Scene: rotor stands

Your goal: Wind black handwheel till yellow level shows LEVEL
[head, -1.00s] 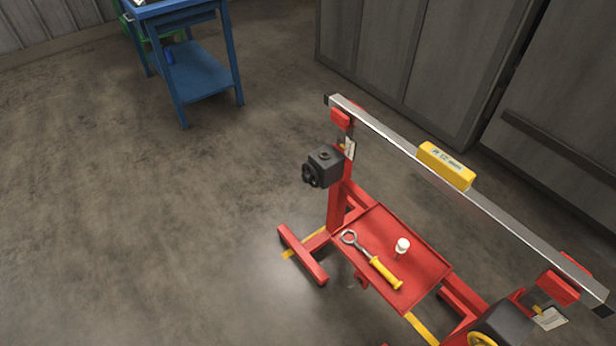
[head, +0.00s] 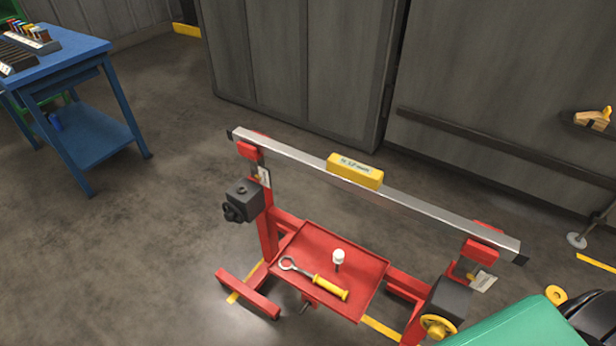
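The black handwheel (head: 234,212) sits on a dark gearbox (head: 243,196) at the left post of the red stand. The yellow level (head: 355,170) lies on the long metal beam (head: 420,206) that spans the two posts. Its reading is too small to make out. In the picture the beam runs down to the right; I cannot tell its true tilt. A yellow handwheel (head: 437,327) sits on a second dark gearbox (head: 450,299) at the right post. Neither of my grippers shows in the head view.
A red tray (head: 357,270) between the posts holds a yellow-handled ring tool (head: 318,281) and a white-topped piece (head: 338,257). A blue workbench (head: 88,135) stands at the left. A green surface (head: 520,326) fills the lower right. Floor left of the stand is clear.

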